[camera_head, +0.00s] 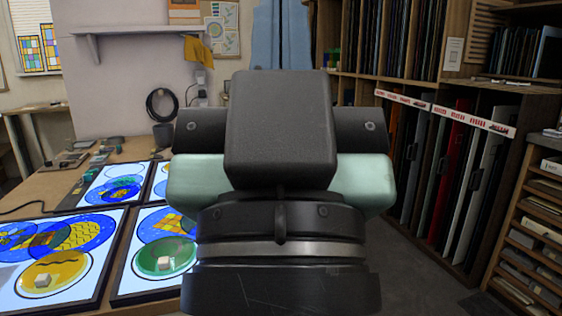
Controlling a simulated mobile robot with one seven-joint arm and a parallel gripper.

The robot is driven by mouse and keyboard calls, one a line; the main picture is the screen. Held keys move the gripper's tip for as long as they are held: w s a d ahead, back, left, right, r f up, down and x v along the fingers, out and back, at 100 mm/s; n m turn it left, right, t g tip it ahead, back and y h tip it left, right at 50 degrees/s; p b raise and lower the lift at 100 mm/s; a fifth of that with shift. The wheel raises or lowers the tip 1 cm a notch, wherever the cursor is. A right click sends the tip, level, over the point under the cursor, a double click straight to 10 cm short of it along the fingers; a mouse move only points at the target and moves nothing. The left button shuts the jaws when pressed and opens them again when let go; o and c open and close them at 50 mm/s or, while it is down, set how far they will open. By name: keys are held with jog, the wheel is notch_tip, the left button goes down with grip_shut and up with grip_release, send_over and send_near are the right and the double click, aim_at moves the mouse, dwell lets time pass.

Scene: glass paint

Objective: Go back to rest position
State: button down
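My gripper (278,145) fills the middle of the head view, seen from behind. It has a black block-shaped housing with pale green parts on both sides. Its fingertips are hidden behind the housing, so I cannot tell whether it is open or shut, or whether it holds anything. It is in front of the room, to the right of the work table (88,188).
On the table, lit panels (103,290) carry painted blue and yellow glass circles. A sheet rack (437,180) and drawer shelves (530,240) stand right. Grey floor (425,275) shows between.

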notch_tip(320, 180, up, 21)
jog(key=p, duration=1.8)
jog(key=shift+p, duration=0.3)
jog(key=shift+a+f, duration=0.1)
